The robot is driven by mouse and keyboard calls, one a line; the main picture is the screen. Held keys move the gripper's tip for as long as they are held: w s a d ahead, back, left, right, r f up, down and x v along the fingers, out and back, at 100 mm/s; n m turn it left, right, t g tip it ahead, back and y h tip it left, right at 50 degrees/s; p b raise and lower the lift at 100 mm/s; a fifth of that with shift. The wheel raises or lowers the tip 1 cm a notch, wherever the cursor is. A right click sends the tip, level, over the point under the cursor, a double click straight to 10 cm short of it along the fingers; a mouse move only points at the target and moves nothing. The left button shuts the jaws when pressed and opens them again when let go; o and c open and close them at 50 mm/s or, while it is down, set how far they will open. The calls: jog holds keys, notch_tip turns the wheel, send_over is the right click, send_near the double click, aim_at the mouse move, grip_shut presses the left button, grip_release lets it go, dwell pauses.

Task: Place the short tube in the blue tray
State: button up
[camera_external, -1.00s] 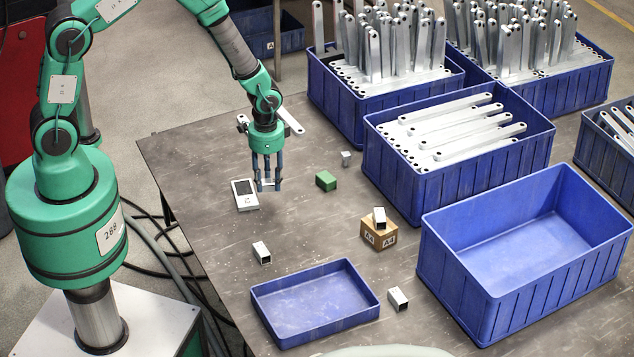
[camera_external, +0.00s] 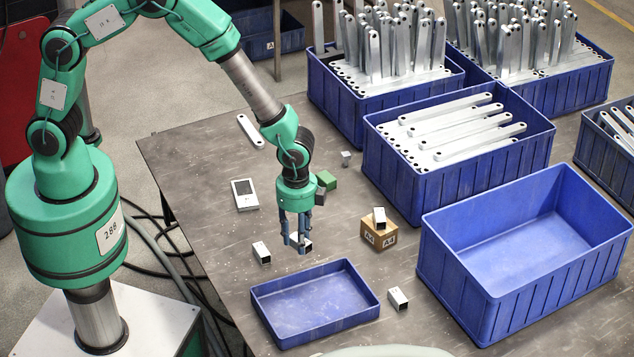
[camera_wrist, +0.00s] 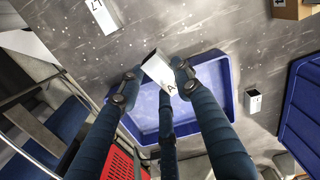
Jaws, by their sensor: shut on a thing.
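My gripper (camera_external: 301,243) is shut on a short silver tube, and holds it above the table just behind the blue tray. In the wrist view the short tube (camera_wrist: 158,71) sits between the fingers, with a letter "A" on its side and an open end showing. The shallow blue tray (camera_external: 262,304) lies empty on the table, in front of the gripper. In the wrist view the tray (camera_wrist: 220,65) lies beneath the tube and fingers, which hide part of it.
Other short tubes stand on the table left (camera_external: 261,252) and right (camera_external: 397,299) of the tray. One sits on a cardboard box (camera_external: 372,243). A deep empty blue bin (camera_external: 470,290) stands at right.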

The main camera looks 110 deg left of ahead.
jog(key=w+d+r+m, duration=0.1)
jog(key=w+d+m, duration=0.2)
jog(key=d, duration=0.8)
jog(key=shift+d+r+m, duration=0.2)
jog(key=shift+m, duration=0.2)
jog(key=shift+w+f, duration=0.1)
jog(key=b, duration=0.1)
send_over(296, 305)
jog(key=shift+w+f, duration=0.1)
jog(key=shift+f, duration=2.95)
jog(key=shift+f+b, duration=0.5)
jog(key=shift+f, duration=1.35)
jog(key=shift+f, duration=0.15)
jog(key=o, duration=1.2)
